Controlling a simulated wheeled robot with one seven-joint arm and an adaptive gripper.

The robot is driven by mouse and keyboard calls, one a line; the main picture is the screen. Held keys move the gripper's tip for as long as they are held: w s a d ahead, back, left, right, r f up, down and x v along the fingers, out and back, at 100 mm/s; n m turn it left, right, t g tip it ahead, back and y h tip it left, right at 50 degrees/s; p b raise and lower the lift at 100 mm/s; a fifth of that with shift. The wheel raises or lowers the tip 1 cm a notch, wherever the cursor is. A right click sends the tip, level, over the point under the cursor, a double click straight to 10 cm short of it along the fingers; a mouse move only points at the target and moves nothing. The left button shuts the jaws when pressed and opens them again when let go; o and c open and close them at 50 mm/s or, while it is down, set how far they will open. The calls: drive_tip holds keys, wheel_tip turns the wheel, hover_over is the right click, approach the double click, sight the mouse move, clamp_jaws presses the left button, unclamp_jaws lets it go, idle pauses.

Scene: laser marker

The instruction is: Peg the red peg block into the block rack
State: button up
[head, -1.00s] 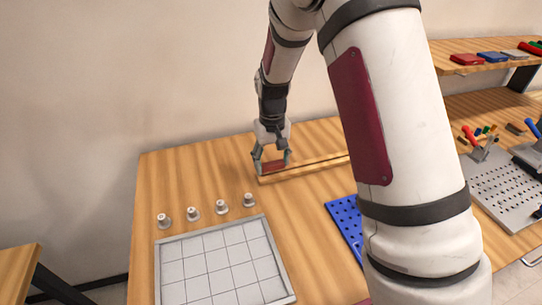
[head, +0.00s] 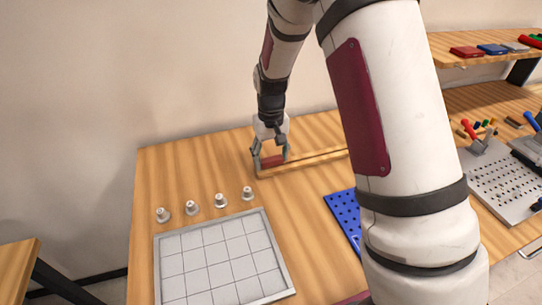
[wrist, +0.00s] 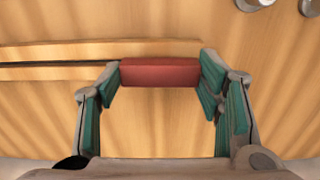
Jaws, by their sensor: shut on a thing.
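The red peg block (head: 271,161) is a plain red bar held crosswise between the fingertips of my gripper (head: 270,157). In the wrist view the red block (wrist: 160,72) spans both fingertips of my gripper (wrist: 160,75), which touch its ends. The block is at the left end of a long grooved wooden rail (head: 318,160); whether it touches the rail is unclear. Its underside is hidden. A blue board with holes (head: 345,215) lies nearer, partly behind my arm. I cannot tell which of these is the block rack.
Several small metal knobs (head: 220,200) stand in a row left of the rail, behind a grey gridded tray (head: 222,260). A grey perforated plate (head: 500,185) and tools lie at right. Coloured blocks sit on a raised shelf (head: 480,58). Wood between rail and tray is clear.

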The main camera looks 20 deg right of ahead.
drive_tip(key=shift+f, duration=0.6)
drive_tip(key=o, duration=1.1)
drive_tip(key=shift+c, duration=0.2)
wheel_tip(320, 180, up, 12)
